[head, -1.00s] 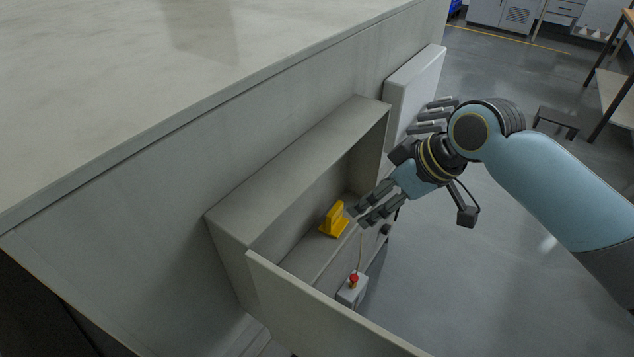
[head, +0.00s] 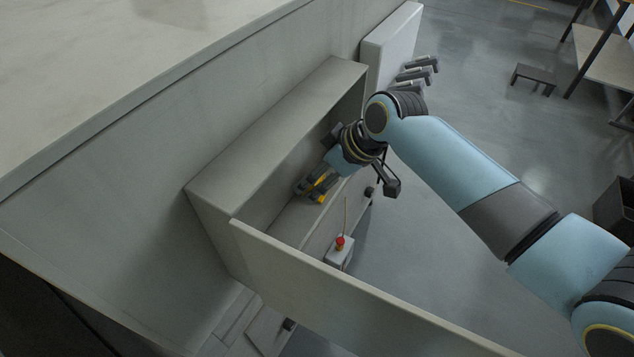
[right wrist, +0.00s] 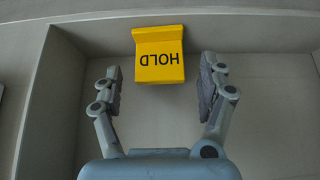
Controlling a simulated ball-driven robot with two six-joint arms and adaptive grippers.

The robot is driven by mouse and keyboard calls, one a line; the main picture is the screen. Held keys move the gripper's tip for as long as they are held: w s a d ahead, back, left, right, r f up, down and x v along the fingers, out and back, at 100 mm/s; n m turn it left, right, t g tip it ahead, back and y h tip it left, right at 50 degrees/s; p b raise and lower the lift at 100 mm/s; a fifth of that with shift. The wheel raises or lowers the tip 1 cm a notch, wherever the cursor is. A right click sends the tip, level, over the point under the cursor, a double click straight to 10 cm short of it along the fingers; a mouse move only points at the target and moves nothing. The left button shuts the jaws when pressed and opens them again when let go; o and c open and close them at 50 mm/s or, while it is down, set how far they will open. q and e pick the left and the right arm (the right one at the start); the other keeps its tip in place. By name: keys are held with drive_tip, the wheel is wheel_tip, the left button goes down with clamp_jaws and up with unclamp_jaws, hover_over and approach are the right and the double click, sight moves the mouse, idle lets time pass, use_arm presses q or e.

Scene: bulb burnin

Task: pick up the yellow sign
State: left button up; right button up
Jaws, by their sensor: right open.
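The yellow sign (right wrist: 159,55) stands in an open grey cabinet compartment, its face reading "HOLD" upside down in the right wrist view. In the head view only bits of the sign (head: 320,197) show between the fingers. My right gripper (right wrist: 160,88) is open, with one finger to each side of the sign and visible gaps on both sides. In the head view my right gripper (head: 308,190) reaches into the compartment and covers most of the sign. My left gripper is not in view.
The grey cabinet (head: 270,125) has an open door panel (head: 330,285) in front. A small box with a red button (head: 340,243) sits below the compartment. A pale countertop (head: 120,70) lies to the left. Open floor (head: 430,260) lies to the right.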

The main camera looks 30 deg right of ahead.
drive_tip(key=shift+c, duration=0.4)
drive_tip(key=c, duration=1.2)
